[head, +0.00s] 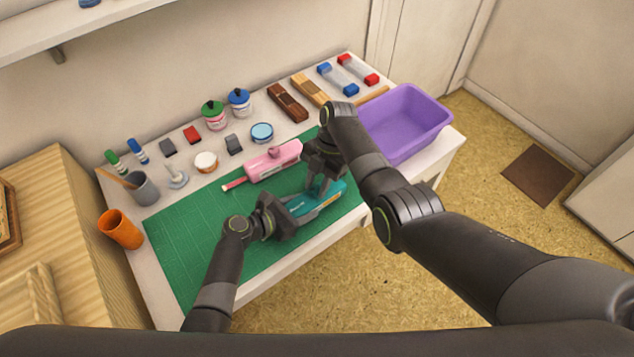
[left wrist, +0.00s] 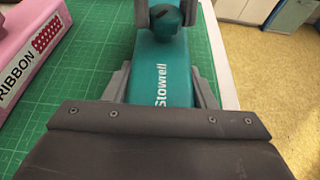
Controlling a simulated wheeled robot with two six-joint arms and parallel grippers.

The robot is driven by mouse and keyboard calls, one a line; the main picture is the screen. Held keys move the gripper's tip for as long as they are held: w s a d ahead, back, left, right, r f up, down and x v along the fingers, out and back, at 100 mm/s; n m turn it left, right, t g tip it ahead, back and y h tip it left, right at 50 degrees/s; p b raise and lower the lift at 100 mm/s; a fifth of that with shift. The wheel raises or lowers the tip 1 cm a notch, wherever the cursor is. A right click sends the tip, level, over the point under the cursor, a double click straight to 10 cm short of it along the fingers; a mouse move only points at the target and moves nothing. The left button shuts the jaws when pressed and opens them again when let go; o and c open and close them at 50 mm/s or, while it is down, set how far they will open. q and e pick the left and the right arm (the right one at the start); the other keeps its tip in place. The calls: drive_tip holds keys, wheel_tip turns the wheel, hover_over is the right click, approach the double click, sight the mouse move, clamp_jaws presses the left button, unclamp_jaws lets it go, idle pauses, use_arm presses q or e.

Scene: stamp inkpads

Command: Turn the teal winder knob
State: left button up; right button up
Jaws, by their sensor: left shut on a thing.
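The teal tape tool (head: 325,207), a long body with lettering, lies on the green cutting mat (head: 185,240) near its front edge. My left gripper (head: 293,208) is shut on one end of this body; in the left wrist view its fingers flank the teal body (left wrist: 160,75). The teal winder knob (left wrist: 167,16) stands on top of the body in the left wrist view. My right gripper (head: 322,183) reaches down over it, with a grey finger close on each side of the knob. Whether these fingers touch the knob is unclear. The knob is hidden in the head view.
A pink ribbon tool (head: 272,162) lies just behind the teal one. A purple bin (head: 405,125) stands at the right end of the table. Inkpads, jars and stamps line the back. An orange cup (head: 121,230) stands at the left. The mat's left part is clear.

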drive_tip(key=shift+c, duration=1.3)
drive_tip(key=m, duration=0.2)
drive_tip(key=m+t+y, duration=0.1)
drive_tip(key=m, duration=0.1)
drive_tip(key=shift+s+d+m+t, duration=0.1)
drive_tip(key=shift+s+m+t, duration=0.05)
drive_tip(key=shift+m+t, duration=0.2)
drive_tip(key=m+t, duration=0.1)
drive_tip(key=m, duration=0.2)
drive_tip(key=shift+s+m+y, duration=0.1)
drive_tip(key=shift+m+y, duration=0.2)
drive_tip(key=shift+m, duration=0.05)
drive_tip(key=shift+s+m+t, duration=0.1)
drive_tip(key=shift+m+t, duration=0.75)
drive_tip(key=shift+m, duration=1.05)
drive_tip(key=o, duration=1)
